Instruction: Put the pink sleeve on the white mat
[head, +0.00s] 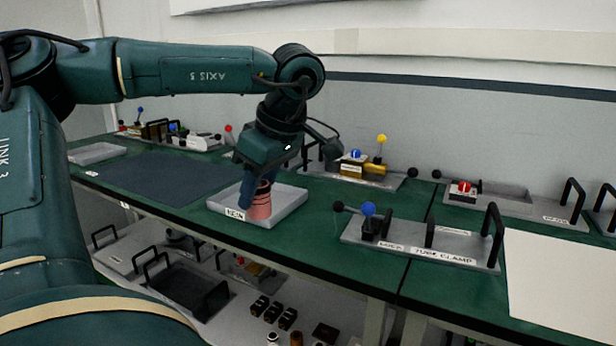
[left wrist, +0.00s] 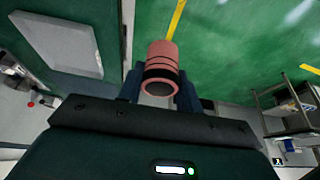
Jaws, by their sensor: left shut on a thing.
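The pink sleeve (head: 261,205), a ribbed cylinder with dark bands, is held between the fingers of my left gripper (head: 256,190). In the head view it overlaps a shallow grey-white labelled tray (head: 287,207). In the left wrist view the sleeve (left wrist: 164,65) sits between the fingers of the left gripper (left wrist: 160,88), its dark open end toward the camera. There, a pale tray (left wrist: 60,40) shows apart, to the left. The white mat (head: 565,275) lies flat and bare at the right of the green bench, well away from the sleeve. My right gripper is out of view.
A tube clamp fixture (head: 425,243) with a blue knob and black handles stands between the tray and the mat. A fixture with a yellow knob (head: 381,139) is behind. A dark mat (head: 165,180) lies left. A lower shelf (head: 225,300) holds small parts.

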